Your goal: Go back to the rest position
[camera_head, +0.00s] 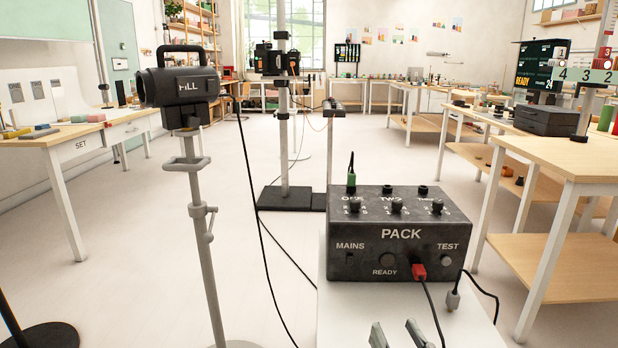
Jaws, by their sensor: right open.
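My right gripper (399,332) shows at the bottom edge of the head view. Only its two fingertips are in view, spread apart with nothing between them. They are over the white tabletop (338,318), in front of the black PACK box (402,262). The fingertips look apart from the box and from the red plug (419,271) in its front. The rest of the right arm is out of frame. My left gripper is not in view.
A green plug (351,180) sits in the box's top. A cable with a grey connector (453,300) lies right of it. A FILL lamp (180,86) on a stand is at left, its cable hanging. Wooden tables flank both sides; open floor (120,265) lies between.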

